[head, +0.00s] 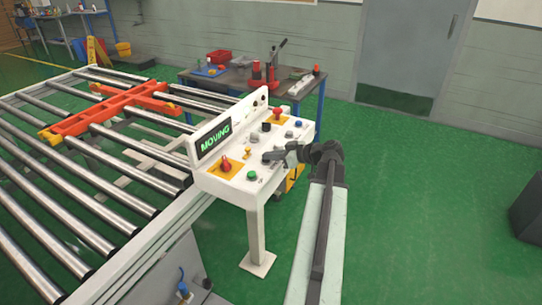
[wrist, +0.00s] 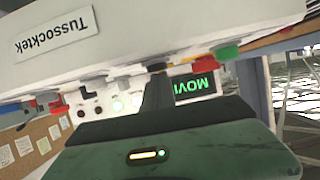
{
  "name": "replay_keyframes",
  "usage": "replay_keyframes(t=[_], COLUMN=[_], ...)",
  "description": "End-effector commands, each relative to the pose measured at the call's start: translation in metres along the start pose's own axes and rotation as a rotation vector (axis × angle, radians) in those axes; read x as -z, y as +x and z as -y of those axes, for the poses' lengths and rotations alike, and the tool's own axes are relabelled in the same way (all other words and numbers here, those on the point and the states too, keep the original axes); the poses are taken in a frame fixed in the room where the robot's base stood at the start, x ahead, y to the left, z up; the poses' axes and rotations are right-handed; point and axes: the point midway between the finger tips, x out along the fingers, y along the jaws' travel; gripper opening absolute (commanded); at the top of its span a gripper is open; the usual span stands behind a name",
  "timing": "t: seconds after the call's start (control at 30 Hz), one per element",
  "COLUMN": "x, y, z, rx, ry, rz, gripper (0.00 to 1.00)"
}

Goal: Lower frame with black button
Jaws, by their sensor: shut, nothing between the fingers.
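The white control panel (head: 238,186) stands on a post beside the roller conveyor, and its display (head: 215,139) reads "MOVING" in green. My gripper (head: 272,157) is shut and empty, with its tip at the panel's top face. In the wrist view my gripper (wrist: 157,78) points at a black button (wrist: 157,66) and appears to touch it; how far it is pressed I cannot tell. The orange-red frame (head: 110,109) lies across the conveyor rollers; its height against them is hard to judge.
A red knob (head: 226,164), a green button (head: 252,176) and other controls sit close around my gripper's tip. A workbench (head: 230,75) with tools stands behind the panel.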

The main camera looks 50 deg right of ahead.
Motion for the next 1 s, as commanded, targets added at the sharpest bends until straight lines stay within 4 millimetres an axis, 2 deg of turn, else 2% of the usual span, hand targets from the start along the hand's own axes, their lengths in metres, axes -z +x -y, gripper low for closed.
replay_keyframes(t=[0.03, 0.13, 0.2, 0.4, 0.53, 0.7, 1.0], x=[0.018, 0.042, 0.035, 0.033, 0.032, 0.030, 0.030], y=[-0.005, -0.012, -0.030, -0.077, -0.097, -0.108, -0.108], z=[0.001, 0.002, 0.000, 0.000, 0.000, 0.000, 0.001], rx=[0.001, 0.002, -0.005, -0.005, -0.003, -0.001, 0.000], ry=[0.000, -0.001, 0.003, 0.003, 0.002, 0.000, 0.000], rz=[-0.001, -0.003, -0.003, -0.005, -0.005, -0.005, -0.006], gripper=[0.00, 0.00, 0.00, 0.00, 0.00, 0.00, 0.00])
